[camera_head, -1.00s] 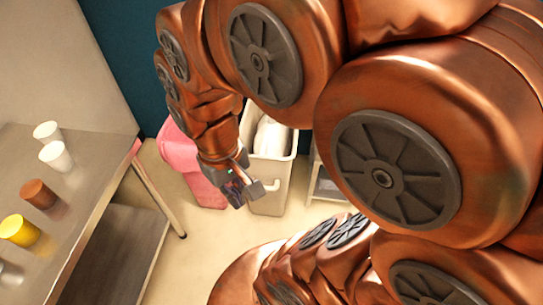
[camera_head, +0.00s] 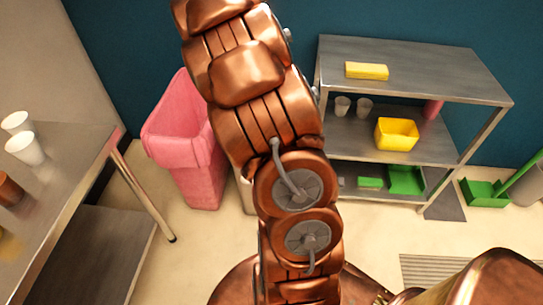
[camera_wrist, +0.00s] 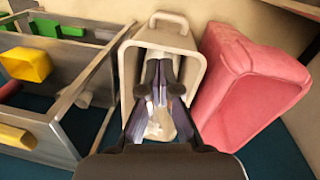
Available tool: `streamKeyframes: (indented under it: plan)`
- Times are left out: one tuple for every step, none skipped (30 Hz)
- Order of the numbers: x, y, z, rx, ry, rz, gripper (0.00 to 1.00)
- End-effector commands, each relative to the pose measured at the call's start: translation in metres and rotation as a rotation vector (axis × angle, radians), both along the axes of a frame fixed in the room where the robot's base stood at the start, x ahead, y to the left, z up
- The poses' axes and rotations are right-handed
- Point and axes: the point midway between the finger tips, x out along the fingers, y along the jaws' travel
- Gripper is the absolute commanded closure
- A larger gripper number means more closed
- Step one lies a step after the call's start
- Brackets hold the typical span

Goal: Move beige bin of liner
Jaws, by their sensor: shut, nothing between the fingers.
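The beige bin (camera_wrist: 168,33) stands in the middle of the wrist view, its open mouth facing the camera. A whitish liner (camera_wrist: 158,128) shows inside it, partly hidden by my fingers. My gripper (camera_wrist: 165,72) is shut and empty, and its fingers overlap the bin's opening in the picture. I cannot tell whether they reach inside or hover above. In the head view my arm hides nearly all of the beige bin; only a pale sliver (camera_head: 246,192) shows beside the arm. My gripper is out of sight there.
A pink bin (camera_head: 192,150) stands close beside the beige bin; it also shows in the wrist view (camera_wrist: 248,85). A metal shelf (camera_head: 410,65) with yellow and green items stands on the other side. A steel table (camera_head: 75,160) with cups is at left.

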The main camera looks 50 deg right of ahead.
Motion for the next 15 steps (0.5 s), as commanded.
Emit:
streamKeyframes:
  plan:
    - [0.005, -0.018, -0.022, 0.002, -0.002, -0.024, 1.00]
    - [0.008, -0.027, -0.029, 0.001, -0.006, -0.035, 1.00]
    - [0.011, -0.038, -0.042, 0.002, -0.007, -0.050, 1.00]
    - [0.013, -0.047, -0.051, 0.003, -0.009, -0.061, 1.00]
    - [0.016, -0.055, -0.059, 0.003, -0.012, -0.071, 1.00]
    - [0.019, -0.067, -0.071, 0.004, -0.018, -0.084, 1.00]
    - [0.021, -0.075, -0.081, 0.008, -0.021, -0.094, 1.00]
    - [0.022, -0.083, -0.090, 0.011, -0.024, -0.104, 1.00]
    - [0.025, -0.093, -0.103, 0.015, -0.030, -0.117, 1.00]
    - [0.026, -0.100, -0.112, 0.017, -0.034, -0.125, 1.00]
    - [0.028, -0.108, -0.121, 0.020, -0.039, -0.133, 1.00]
    - [0.030, -0.116, -0.132, 0.025, -0.046, -0.143, 1.00]
    - [0.030, -0.122, -0.140, 0.028, -0.051, -0.152, 1.00]
    - [0.031, -0.127, -0.148, 0.033, -0.055, -0.159, 1.00]
    - [0.032, -0.134, -0.157, 0.038, -0.061, -0.166, 1.00]
